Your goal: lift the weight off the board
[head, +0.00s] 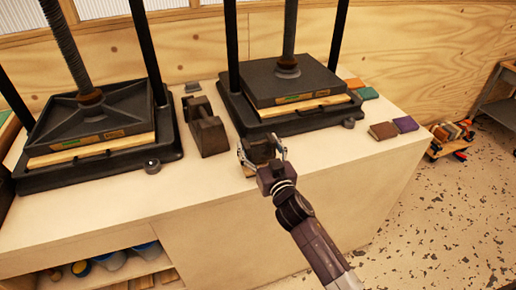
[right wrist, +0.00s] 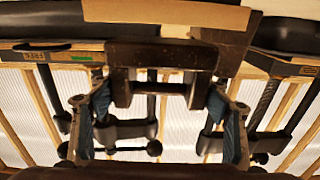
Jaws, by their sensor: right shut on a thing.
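A dark, blocky weight with a handle (head: 258,153) is at the table's front edge, in front of the right-hand press. My right gripper (head: 261,148) is shut on it, with one finger at each side. In the right wrist view the weight (right wrist: 160,54) spans the space between the two fingers, with its handle bar towards me. A pale wooden board (right wrist: 165,12) shows against the weight's far side in that view. Only a sliver of the board (head: 249,171) shows in the head view. Whether weight and board touch I cannot tell. My left gripper is out of view.
Another dark weight (head: 207,130) stands between the left press (head: 95,120) and the right press (head: 300,85). Small brown (head: 383,131) and purple (head: 405,124) blocks lie at the right. The table's front left is clear. A low cart (head: 452,138) stands on the floor.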

